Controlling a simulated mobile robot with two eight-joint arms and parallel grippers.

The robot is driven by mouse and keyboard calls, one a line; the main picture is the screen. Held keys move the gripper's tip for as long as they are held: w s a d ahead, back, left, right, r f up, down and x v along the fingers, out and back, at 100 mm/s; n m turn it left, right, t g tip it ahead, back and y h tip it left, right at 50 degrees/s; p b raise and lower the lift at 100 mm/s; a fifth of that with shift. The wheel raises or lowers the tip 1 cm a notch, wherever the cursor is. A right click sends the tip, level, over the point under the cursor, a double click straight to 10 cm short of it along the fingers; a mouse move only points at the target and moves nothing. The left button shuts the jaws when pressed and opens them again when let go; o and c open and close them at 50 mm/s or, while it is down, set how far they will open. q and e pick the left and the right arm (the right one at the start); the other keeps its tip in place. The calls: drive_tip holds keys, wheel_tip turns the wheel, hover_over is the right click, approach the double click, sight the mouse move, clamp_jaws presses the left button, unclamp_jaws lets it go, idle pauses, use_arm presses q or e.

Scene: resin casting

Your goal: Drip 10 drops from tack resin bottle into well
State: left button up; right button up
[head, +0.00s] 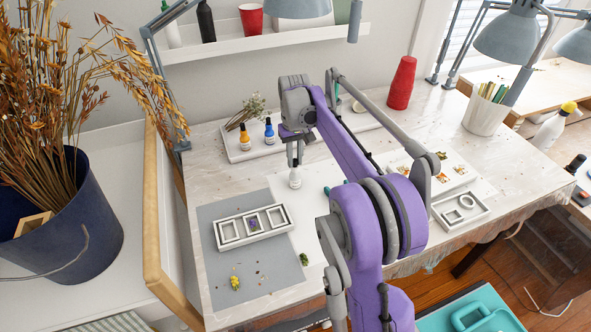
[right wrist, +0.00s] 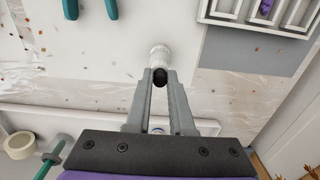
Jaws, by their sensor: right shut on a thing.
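My right gripper (head: 295,160) is shut on a small whitish bottle (head: 295,179), which hangs below its fingers. In the right wrist view the fingertips (right wrist: 160,80) close around the dark top of the bottle (right wrist: 160,54). I cannot tell whether the bottle touches the table. A white mold (head: 230,243) with three square wells lies on a grey mat (head: 219,282), in front of and left of the bottle. A purple flower (head: 253,224) lies in the middle well. The mold's corner also shows in the right wrist view (right wrist: 255,24). My left gripper is not in view.
A white tray (head: 243,157) with a yellow bottle (head: 244,138), a blue bottle (head: 269,131) and dried sprigs stands behind. Yellow blossoms (head: 235,283) lie on the mat. A red cup stack (head: 402,84) and a pencil cup (head: 485,114) stand farther right.

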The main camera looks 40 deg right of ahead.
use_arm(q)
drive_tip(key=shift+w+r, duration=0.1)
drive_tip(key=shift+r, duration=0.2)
use_arm(e)
drive_tip(key=shift+r, duration=0.4)
wheel_tip(320, 180, up, 8)
drive_tip(key=p, duration=0.4)
drive_tip(key=shift+r, duration=0.15)
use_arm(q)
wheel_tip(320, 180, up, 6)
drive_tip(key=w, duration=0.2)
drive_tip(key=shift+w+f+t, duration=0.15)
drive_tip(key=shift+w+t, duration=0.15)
use_arm(e)
drive_tip(key=shift+w, duration=0.1)
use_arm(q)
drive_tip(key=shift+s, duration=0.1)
